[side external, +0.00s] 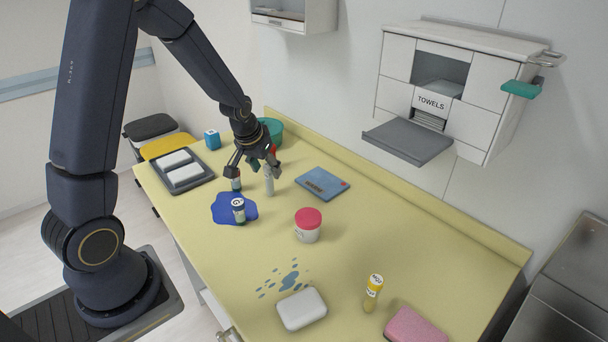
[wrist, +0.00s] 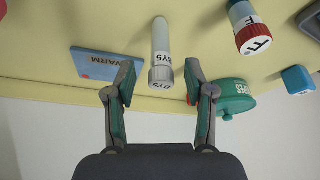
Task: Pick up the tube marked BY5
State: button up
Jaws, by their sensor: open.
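The tube marked BY5 (wrist: 160,45) is pale grey with a ribbed grey cap (wrist: 161,78) that carries the same mark. It shows in the side external view as a pale upright tube (side external: 268,186) on the yellow counter. My gripper (wrist: 160,80) is open, and in the wrist view its fingertips appear on either side of the cap, with a gap on both sides. In the side external view my gripper (side external: 254,172) is low over the counter by the tube. Whether the tube is fully between the fingers in depth is hard to tell.
Another tube (side external: 239,212) stands on a blue patch (side external: 222,210). A teal wipes tub (wrist: 234,97) and a blue WARM pack (wrist: 92,63) flank the tube. A red-lidded jar (side external: 308,232) and yellow tube (side external: 371,296) stand farther off.

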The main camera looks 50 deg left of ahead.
aim_at(269, 181)
jog(key=x, duration=0.4)
jog(key=shift+f, duration=0.2)
jog(key=shift+s, duration=0.1)
grip_shut()
